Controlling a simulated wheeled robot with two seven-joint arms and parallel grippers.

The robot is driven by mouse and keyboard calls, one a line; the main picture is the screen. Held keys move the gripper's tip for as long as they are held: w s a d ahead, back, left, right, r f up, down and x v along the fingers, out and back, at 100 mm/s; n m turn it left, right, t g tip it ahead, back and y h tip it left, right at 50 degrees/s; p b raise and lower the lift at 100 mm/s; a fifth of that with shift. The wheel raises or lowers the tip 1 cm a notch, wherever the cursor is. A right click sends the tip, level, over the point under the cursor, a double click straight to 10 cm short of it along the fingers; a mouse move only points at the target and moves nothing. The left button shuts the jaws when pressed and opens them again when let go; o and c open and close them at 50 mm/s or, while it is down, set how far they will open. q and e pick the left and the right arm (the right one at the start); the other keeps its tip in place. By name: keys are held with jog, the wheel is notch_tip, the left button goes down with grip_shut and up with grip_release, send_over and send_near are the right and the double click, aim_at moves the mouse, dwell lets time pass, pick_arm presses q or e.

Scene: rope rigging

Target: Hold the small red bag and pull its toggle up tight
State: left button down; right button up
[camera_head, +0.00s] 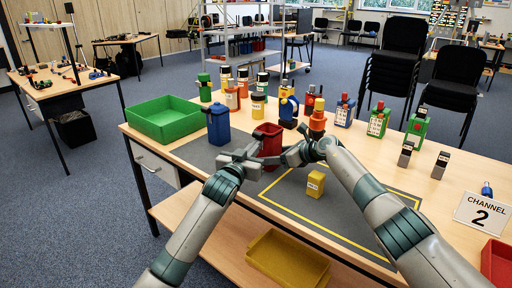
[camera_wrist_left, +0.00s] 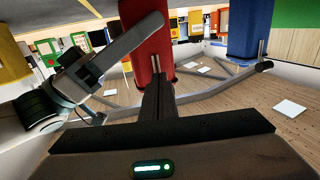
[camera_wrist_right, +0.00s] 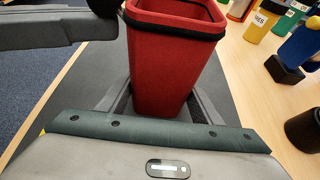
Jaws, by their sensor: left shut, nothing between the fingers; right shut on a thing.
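The small red bag (camera_head: 268,139) stands upright on the dark mat, open at the top with a black band around its rim (camera_wrist_right: 175,22). My right gripper (camera_head: 281,157) is shut on the bag; in the right wrist view its fingers lie on either side of the lower red body (camera_wrist_right: 163,75). My left gripper (camera_head: 254,160) is shut and empty at the bag's left front side. In the left wrist view its closed fingers (camera_wrist_left: 158,95) point at the red bag (camera_wrist_left: 147,45). I cannot clearly make out the toggle.
A blue bag (camera_head: 218,124) stands just left of the red one, and a green tray (camera_head: 165,119) lies beyond it. A small yellow block (camera_head: 315,184) sits on the mat at right. Several bottles line the back. The yellow-outlined mat front is mostly clear.

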pick_arm(q)
jog(key=shift+r, duration=0.75)
pick_arm(e)
jog(key=shift+f, duration=0.1)
dwell(0.5)
pick_arm(q)
jog(key=shift+f, duration=0.5)
dwell(0.3)
jog(key=shift+s, duration=0.1)
jog(key=shift+v, duration=2.9)
pick_arm(e)
jog(key=o, duration=1.3)
jog(key=shift+c, duration=0.2)
pick_arm(q)
jog(key=shift+r, duration=0.15)
